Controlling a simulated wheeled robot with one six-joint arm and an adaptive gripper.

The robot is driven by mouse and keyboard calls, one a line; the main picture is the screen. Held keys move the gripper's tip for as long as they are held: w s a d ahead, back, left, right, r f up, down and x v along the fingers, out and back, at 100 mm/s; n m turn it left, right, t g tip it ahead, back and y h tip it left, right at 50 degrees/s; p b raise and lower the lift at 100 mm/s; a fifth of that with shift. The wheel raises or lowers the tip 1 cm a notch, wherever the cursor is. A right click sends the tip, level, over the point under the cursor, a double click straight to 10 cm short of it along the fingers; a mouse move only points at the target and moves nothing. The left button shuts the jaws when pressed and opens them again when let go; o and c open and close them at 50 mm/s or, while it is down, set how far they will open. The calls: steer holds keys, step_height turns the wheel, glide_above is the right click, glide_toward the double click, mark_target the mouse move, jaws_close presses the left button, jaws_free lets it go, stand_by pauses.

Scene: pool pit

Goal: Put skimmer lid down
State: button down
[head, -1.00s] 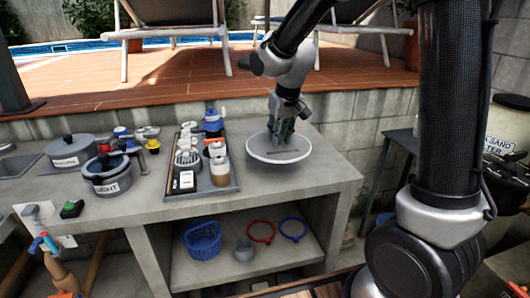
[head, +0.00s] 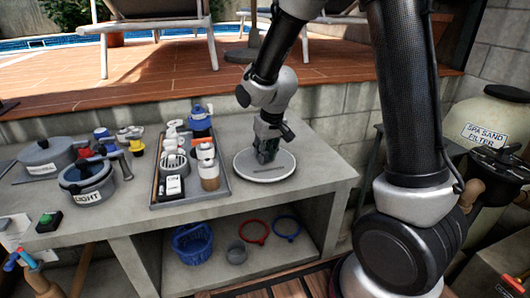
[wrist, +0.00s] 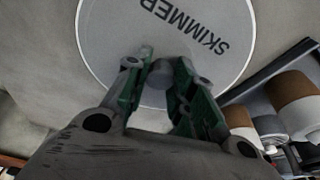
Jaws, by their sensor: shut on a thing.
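The skimmer lid (head: 282,170) is a round grey disc with a pale rim. It lies flat at the right part of the grey counter top, or just above it; I cannot tell if it touches. In the wrist view the lid (wrist: 205,22) shows the word SKIMMER and a small round knob (wrist: 160,74) at its middle. My gripper (head: 267,158) points down over the lid from above. In the wrist view my gripper (wrist: 158,88) has its green fingers shut on the knob. The fingers hide part of the lid.
A grey tray (head: 216,193) with cups and bottles stands just left of the lid. A pot labelled LIGHT (head: 88,182) is farther left. The counter (head: 328,178) is clear right of the lid. A blue basket (head: 192,243) and red and blue rings sit on the shelf below.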

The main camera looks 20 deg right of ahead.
mark_target(269, 166)
steer(key=shift+f, duration=0.15)
steer(key=c, duration=1.2)
jaws_free()
steer(key=a+v, duration=0.1)
steer(key=v, duration=1)
steer(key=s+d+r, duration=0.2)
steer(key=s+d, duration=0.3)
steer(key=s, duration=0.2)
steer(key=s+d+r+m, duration=0.1)
steer(key=s+d+r, duration=0.2)
steer(key=s+d, duration=0.2)
steer(key=s+d+r+m+t, duration=0.1)
steer(key=s+d+r, duration=0.2)
steer(key=s, duration=0.8)
steer(key=shift+s+d+h, duration=0.2)
steer(key=shift+d+h, duration=0.1)
steer(key=shift+d, duration=0.8)
